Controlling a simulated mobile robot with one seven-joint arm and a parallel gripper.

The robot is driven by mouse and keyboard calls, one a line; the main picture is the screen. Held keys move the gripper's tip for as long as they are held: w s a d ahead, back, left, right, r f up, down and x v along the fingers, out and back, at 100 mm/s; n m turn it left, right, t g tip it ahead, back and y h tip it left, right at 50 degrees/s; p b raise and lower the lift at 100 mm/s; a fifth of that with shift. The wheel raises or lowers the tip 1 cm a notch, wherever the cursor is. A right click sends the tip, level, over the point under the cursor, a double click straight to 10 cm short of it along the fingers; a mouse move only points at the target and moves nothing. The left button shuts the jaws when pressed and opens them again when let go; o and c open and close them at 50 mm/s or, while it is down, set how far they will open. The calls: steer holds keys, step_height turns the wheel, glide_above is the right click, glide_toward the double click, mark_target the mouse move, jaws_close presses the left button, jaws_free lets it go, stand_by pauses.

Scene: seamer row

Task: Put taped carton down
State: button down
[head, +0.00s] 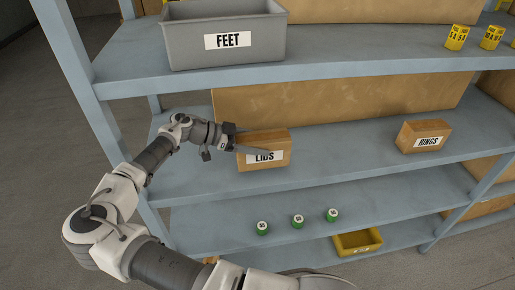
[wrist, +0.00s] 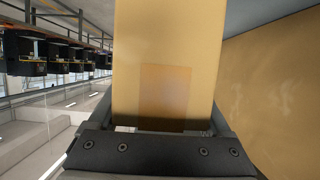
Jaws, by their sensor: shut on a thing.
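The taped carton (head: 275,139) is a small brown box with a white label reading LIDS, partly covered by a finger. It is over the second shelf (head: 340,165) in the head view, upright; I cannot tell whether its base touches the board. My gripper (head: 250,145) comes from the left and is shut on the carton. In the wrist view the carton (wrist: 167,45) fills the middle, with a darker tape patch low on its face, between my gripper's fingers.
A brown carton labelled RINGS (head: 423,136) stands to the right on the same shelf, with bare board between. A grey FEET bin (head: 185,40) is on the shelf above. Several green-sided cans (head: 298,221) and a yellow tray (head: 342,250) are below. Large cardboard (head: 350,95) stands behind.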

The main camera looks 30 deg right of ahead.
step_height(320, 180, down, 3)
steer(key=shift+r+p, duration=0.1)
steer(key=shift+p, duration=0.3)
steer(key=shift+f+b, duration=0.4)
steer(key=shift+b, duration=0.05)
jaws_free()
steer(key=shift+r+p, duration=0.2)
steer(key=shift+p, duration=0.1)
steer(key=shift+r, duration=0.2)
steer(key=b+v, duration=0.2)
steer(key=v, duration=0.4)
steer(key=shift+w+a+f, duration=0.1)
steer(key=shift+a, duration=0.25)
steer(key=shift+w+a+r, duration=0.1)
steer(key=shift+a+r, duration=0.15)
steer(key=shift+a, duration=0.05)
